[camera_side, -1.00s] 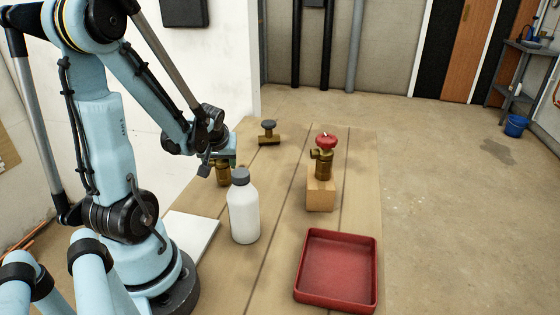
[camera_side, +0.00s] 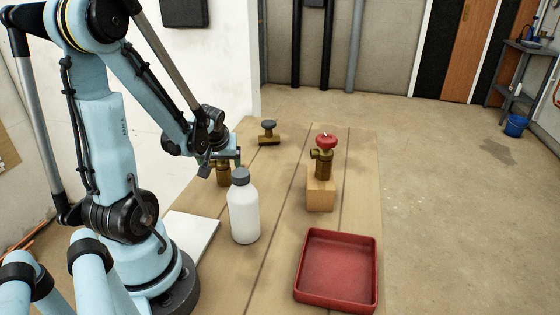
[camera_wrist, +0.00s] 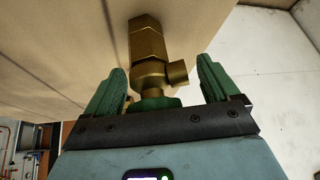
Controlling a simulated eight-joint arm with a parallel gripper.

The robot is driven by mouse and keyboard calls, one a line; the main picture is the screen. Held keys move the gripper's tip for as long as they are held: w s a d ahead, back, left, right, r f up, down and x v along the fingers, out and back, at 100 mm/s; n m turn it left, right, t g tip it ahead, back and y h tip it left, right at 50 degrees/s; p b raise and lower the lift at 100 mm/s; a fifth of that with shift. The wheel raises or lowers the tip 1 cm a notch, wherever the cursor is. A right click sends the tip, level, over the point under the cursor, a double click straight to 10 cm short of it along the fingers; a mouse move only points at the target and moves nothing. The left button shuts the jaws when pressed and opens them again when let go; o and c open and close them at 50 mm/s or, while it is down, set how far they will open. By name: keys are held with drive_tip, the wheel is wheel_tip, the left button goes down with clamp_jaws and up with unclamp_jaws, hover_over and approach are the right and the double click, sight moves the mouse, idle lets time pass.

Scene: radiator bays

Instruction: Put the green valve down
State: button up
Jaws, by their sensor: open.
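The green valve has a brass body (camera_wrist: 148,50) and a green handle (camera_wrist: 155,103) in the wrist view. In the side view its brass body (camera_side: 222,174) stands upright on the wooden table behind the white bottle, and its handle is hidden by my gripper. My gripper (camera_wrist: 162,75) is open, with its green fingers on either side of the valve and gaps between them and the brass body. The gripper (camera_side: 226,158) is over the valve's top in the side view.
A white bottle (camera_side: 243,213) with a grey cap stands just in front of the valve. A red-handled valve (camera_side: 324,158) stands on a wooden block (camera_side: 320,196). A dark-handled valve (camera_side: 268,133) lies behind. A red tray (camera_side: 337,268) is front right.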

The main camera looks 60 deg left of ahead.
drive_tip(key=shift+v, duration=5.95)
drive_tip(key=w+d+m+t+h, duration=0.2)
drive_tip(key=d+m, duration=0.4)
drive_tip(key=d, duration=0.4)
drive_tip(key=w+d+m+t+h, duration=0.3)
drive_tip(key=w+d+m, duration=0.2)
drive_tip(key=d, duration=0.6)
drive_tip(key=shift+w+f+m, duration=0.15)
drive_tip(key=shift+w+m, duration=0.1)
drive_tip(key=shift+m, duration=0.35)
